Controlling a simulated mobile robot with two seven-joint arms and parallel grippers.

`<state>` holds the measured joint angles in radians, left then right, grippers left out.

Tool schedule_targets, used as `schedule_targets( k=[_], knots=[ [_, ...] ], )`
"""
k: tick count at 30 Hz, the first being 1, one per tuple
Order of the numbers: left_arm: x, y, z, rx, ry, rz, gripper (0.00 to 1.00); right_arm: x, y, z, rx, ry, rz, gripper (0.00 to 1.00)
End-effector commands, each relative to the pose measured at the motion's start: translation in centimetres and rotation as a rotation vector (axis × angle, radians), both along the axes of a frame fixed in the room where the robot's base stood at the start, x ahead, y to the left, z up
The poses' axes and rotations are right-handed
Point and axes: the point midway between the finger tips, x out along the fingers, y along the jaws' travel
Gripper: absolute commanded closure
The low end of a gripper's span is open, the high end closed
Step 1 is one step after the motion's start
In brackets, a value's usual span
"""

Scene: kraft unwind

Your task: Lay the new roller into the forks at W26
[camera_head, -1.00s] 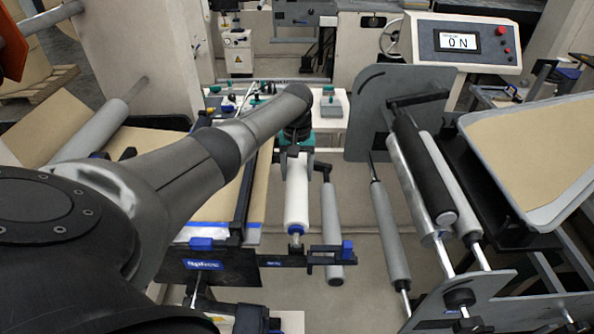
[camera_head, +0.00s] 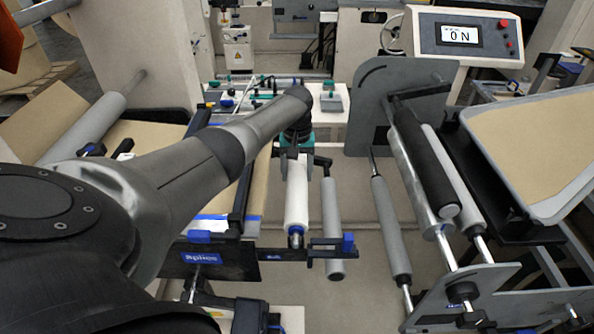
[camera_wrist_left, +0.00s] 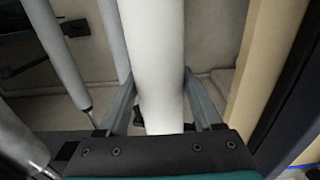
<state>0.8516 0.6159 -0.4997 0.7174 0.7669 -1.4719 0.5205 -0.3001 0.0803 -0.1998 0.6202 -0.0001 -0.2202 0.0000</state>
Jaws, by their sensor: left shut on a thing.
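The white new roller (camera_head: 297,195) shows in the head view below my left gripper (camera_head: 297,150), running toward the near side. Its near end has a blue ring and sits at a dark fork bracket (camera_head: 320,252) with blue blocks; I cannot tell whether it rests in it. In the left wrist view the white roller (camera_wrist_left: 155,60) lies between the two fingers of my left gripper (camera_wrist_left: 160,105), which is shut on it. The far end is hidden behind my wrist. My right gripper is not in view.
A grey roller (camera_head: 332,225) stands close beside the white one on the right, with another grey roller (camera_head: 390,225) beyond. A black roller (camera_head: 424,165) and metal frame fill the right. A black plate (camera_head: 205,258) labelled Splice is at front left. A display (camera_head: 460,37) reads 0 N.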

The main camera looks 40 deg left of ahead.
Motion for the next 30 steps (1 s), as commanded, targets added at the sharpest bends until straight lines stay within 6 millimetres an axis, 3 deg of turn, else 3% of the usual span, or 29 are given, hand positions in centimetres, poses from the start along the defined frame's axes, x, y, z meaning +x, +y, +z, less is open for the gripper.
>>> schedule_targets(
  k=[24,25,30],
  knots=[
    [0.12,0.02,-0.33,0.000,-0.004,0.000,1.00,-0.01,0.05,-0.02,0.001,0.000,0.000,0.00],
    [0.12,0.02,-0.34,0.000,-0.004,0.000,0.32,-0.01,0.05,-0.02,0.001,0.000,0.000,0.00],
    [0.08,0.00,-0.38,0.000,-0.003,0.000,0.13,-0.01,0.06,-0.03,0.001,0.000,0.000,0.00]
  ],
)
